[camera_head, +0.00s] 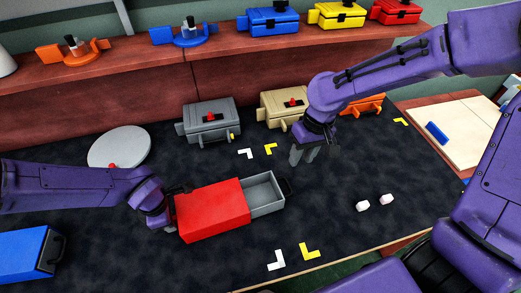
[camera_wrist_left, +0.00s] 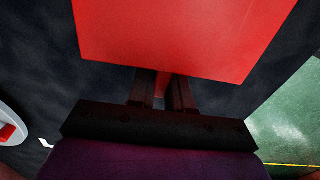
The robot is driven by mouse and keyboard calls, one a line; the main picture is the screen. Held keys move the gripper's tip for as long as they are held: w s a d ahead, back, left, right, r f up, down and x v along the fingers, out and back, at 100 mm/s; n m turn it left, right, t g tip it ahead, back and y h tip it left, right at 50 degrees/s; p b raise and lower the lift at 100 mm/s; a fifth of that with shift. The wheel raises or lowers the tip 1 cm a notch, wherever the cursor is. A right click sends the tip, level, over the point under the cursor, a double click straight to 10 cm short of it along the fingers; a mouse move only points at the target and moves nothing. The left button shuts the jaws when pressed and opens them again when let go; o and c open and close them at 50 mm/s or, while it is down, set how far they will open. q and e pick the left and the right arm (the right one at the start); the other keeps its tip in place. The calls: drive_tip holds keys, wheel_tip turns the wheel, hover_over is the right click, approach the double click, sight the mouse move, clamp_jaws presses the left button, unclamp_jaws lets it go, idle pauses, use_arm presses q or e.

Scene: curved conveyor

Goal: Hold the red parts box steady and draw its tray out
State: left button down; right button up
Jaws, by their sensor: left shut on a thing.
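The red parts box (camera_head: 212,209) lies on the dark mat in the middle of the head view. Its grey tray (camera_head: 266,190) sticks out of the right end, open at the top and empty where it shows. A black handle (camera_head: 287,186) is on the tray's outer end. My left gripper (camera_head: 172,214) is shut on the box's left end; in the left wrist view its fingers (camera_wrist_left: 162,92) meet the edge of the red box (camera_wrist_left: 180,35).
A grey box (camera_head: 210,120) and a tan box (camera_head: 283,104) stand behind. A round grey disc (camera_head: 119,147) lies at left, a blue box (camera_head: 27,253) at front left. Two small white pieces (camera_head: 374,202) lie right of the tray. Mat between tray and pieces is clear.

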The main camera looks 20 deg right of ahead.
use_arm(q)
drive_tip(key=c, duration=1)
unclamp_jaws()
drive_tip(key=shift+o, duration=0.2)
